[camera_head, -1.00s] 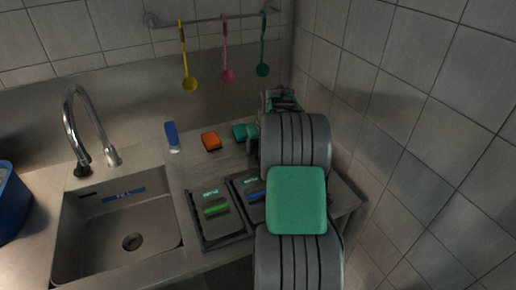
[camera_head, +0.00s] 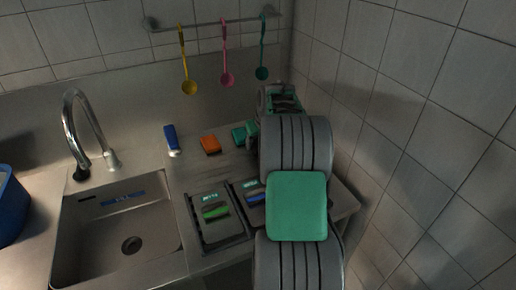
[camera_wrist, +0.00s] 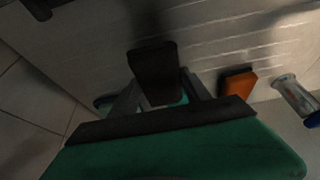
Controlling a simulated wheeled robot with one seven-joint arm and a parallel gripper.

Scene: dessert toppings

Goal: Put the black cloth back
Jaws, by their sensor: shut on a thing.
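My gripper (camera_wrist: 163,92) shows in the wrist view with its fingers closed around a dark, block-like thing, which I take to be the black cloth (camera_wrist: 155,65). The dark thing stands out beyond the fingertips. Its lower part is hidden by the fingers. In the head view my own arm covers most of what the gripper holds, and the cloth cannot be made out there. The arm reaches over the right end of the counter, near the back wall.
An orange sponge (camera_head: 210,144), a teal sponge (camera_head: 240,135) and a blue-topped bottle (camera_head: 172,140) stand on the counter. Two black trays (camera_head: 208,246) lie in front. A sink (camera_head: 83,232) is left. Ladles (camera_head: 227,80) hang from a rail (camera_head: 215,22). A tiled wall rises close right.

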